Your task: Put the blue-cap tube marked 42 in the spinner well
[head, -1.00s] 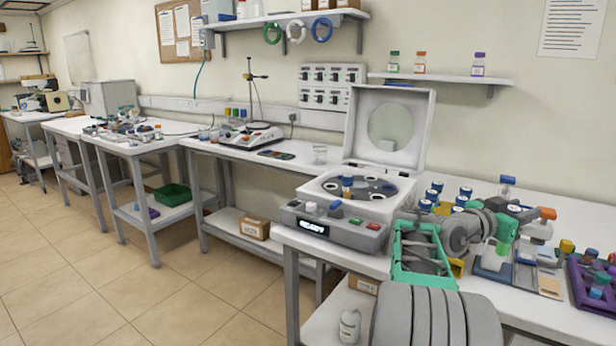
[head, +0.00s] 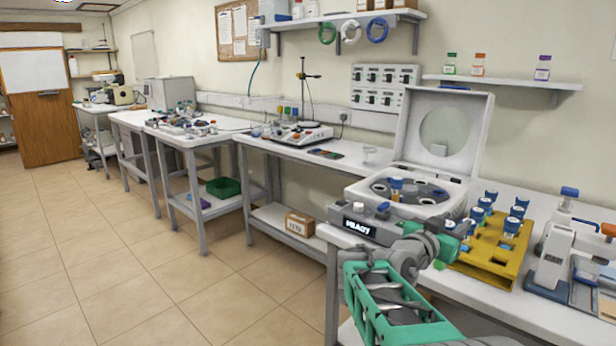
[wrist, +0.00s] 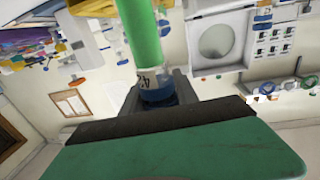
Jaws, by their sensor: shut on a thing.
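The tube marked 42 (wrist: 148,78) is in my gripper (wrist: 158,94). The jaws are shut on it near its blue cap, and its green body extends away from them. In the head view my gripper (head: 446,246) is in front of the yellow rack, just right of the spinner; a small green part below it appears to be the tube (head: 438,265). The spinner (head: 350,232) stands on the bench with its lid (head: 468,118) raised. Its dark rotor (head: 428,193) has several wells, and a small blue-and-orange piece (head: 397,184) stands in it.
A yellow rack (head: 512,262) with several blue-capped tubes is right of the spinner. A white device (head: 556,250) stands farther right. A wall shelf (head: 510,82) with small bottles hangs behind.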

